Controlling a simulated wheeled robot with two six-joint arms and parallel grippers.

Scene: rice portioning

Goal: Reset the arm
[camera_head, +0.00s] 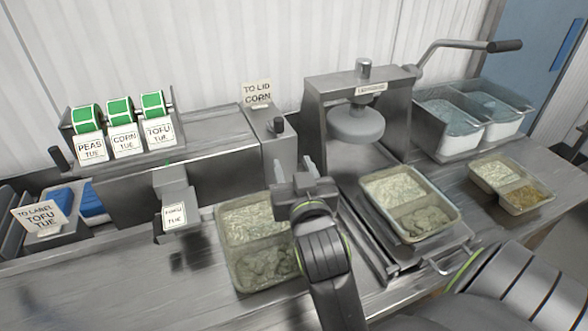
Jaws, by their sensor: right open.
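My right arm comes in from the lower right. Its gripper (296,169) is open, with its fingers pointing away toward the back of the counter. It is above the counter, at the right edge of a tray of rice and greenish chunks (222,243), and covers part of that tray. I see nothing between the fingers, though the gripper body hides part of them. I cannot tell whether it touches the tray. My left arm and gripper are not in view.
A lever press (314,108) stands behind a second filled tray (449,226). Label rolls (120,110) and a dispenser with a label (175,215) are left. The front-left counter (100,290) is clear.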

